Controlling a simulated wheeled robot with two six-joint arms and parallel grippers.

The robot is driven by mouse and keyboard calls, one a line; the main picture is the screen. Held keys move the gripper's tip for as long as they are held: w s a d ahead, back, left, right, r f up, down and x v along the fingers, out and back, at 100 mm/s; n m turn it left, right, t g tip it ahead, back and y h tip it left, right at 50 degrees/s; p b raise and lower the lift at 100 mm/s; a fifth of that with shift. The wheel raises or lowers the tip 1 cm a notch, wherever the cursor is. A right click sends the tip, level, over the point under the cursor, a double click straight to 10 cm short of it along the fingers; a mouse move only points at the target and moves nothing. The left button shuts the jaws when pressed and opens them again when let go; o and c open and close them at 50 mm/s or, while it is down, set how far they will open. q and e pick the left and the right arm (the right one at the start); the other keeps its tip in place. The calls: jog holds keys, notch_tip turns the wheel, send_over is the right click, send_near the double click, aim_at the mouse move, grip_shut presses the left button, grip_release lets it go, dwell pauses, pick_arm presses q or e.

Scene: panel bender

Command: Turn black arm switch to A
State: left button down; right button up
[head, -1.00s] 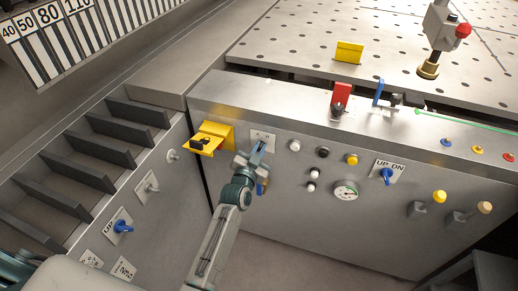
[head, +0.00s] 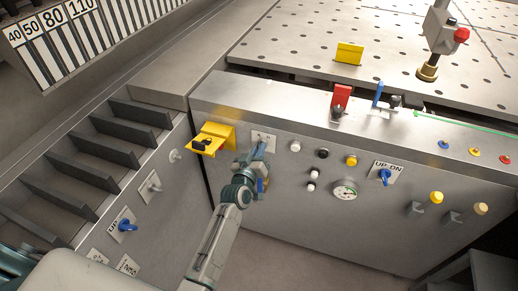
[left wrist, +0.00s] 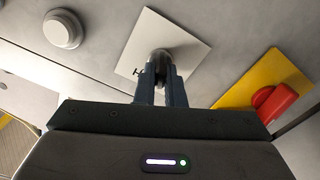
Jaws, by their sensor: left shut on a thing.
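A switch on a pale label plate (head: 268,134) sits on the grey front panel, just right of a yellow box. My left gripper (head: 261,149) is at this plate and hides most of the switch in the head view. In the left wrist view, the two dark fingers (left wrist: 161,88) are close together on the switch's round metallic hub (left wrist: 160,61), in front of the tilted white plate (left wrist: 190,45). The part between the fingers is mostly hidden, and so is the lettering, so the switch's setting cannot be read. My right gripper is not in view.
The yellow box (head: 222,131) juts out close left of the gripper; a red handle on yellow (left wrist: 275,101) shows in the left wrist view. The floor below is clear.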

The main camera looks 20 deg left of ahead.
pick_arm(q)
jog(key=shift+n, duration=0.6)
jog(key=c, duration=1.5)
grip_release()
jog(key=s+b, duration=0.1)
jog(key=s, duration=0.4)
jog(key=s+b, duration=0.1)
jog(key=s, duration=0.4)
jog(key=shift+s+a, duration=0.2)
jog(key=shift+s, duration=0.2)
